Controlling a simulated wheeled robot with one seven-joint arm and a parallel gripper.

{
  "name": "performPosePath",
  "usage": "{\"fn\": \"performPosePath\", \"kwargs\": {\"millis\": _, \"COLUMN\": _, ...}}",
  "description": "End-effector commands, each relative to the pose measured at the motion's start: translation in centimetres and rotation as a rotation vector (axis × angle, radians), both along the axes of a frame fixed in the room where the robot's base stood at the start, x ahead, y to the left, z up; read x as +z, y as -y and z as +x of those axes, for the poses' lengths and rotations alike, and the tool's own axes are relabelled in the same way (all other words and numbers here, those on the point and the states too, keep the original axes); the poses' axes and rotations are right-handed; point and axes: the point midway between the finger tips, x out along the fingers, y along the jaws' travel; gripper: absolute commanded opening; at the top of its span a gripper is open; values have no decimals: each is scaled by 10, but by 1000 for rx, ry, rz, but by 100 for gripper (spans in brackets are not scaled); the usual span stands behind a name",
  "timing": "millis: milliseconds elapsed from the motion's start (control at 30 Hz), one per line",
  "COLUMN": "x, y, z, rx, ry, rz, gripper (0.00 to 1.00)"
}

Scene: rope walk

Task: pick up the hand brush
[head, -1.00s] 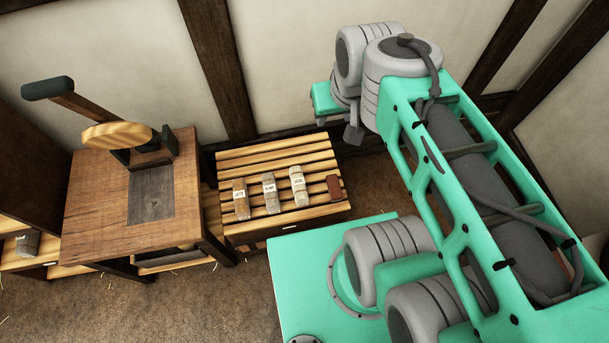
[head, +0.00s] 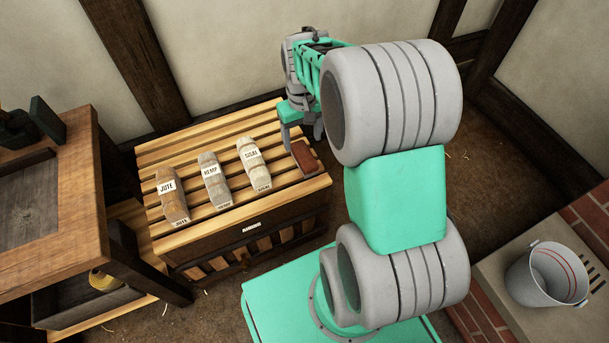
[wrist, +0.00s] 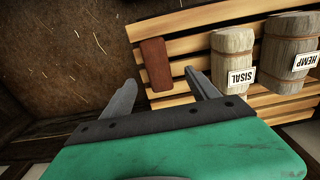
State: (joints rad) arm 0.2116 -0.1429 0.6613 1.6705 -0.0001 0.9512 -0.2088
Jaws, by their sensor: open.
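The hand brush (head: 304,158) is a small reddish-brown block lying on the right end of a slatted wooden crate top (head: 228,139). It also shows in the wrist view (wrist: 156,64), beyond my fingertips. My gripper (head: 301,130) is open and empty, just behind and above the brush in the head view. In the wrist view the two grey fingers (wrist: 160,86) are spread, with the brush ahead between them and nearer the right finger. No contact shows. The brush's bristles cannot be made out.
Three labelled fibre bundles lie left of the brush: jute (head: 172,194), hemp (head: 213,180) and sisal (head: 253,163). The sisal one is the closest. A wooden workbench (head: 75,205) stands left. A white bucket (head: 541,276) stands on a ledge at right. The wall is behind the crate.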

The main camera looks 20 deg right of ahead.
Motion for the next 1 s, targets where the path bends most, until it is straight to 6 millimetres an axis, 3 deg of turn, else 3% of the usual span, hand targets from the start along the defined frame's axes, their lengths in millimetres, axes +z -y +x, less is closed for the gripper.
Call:
{"fn": "performPosePath", "kwargs": {"millis": 500, "x": -78, "y": 6, "z": 2, "rx": -1, "ry": -3, "rz": 0, "gripper": 69}}
{"fn": "performPosePath", "kwargs": {"millis": 767, "x": -80, "y": 6, "z": 3, "rx": -1, "ry": -1, "rz": 0, "gripper": 69}}
{"fn": "performPosePath", "kwargs": {"millis": 1000, "x": -80, "y": 5, "z": 2, "rx": -1, "ry": -2, "rz": 0, "gripper": 49}}
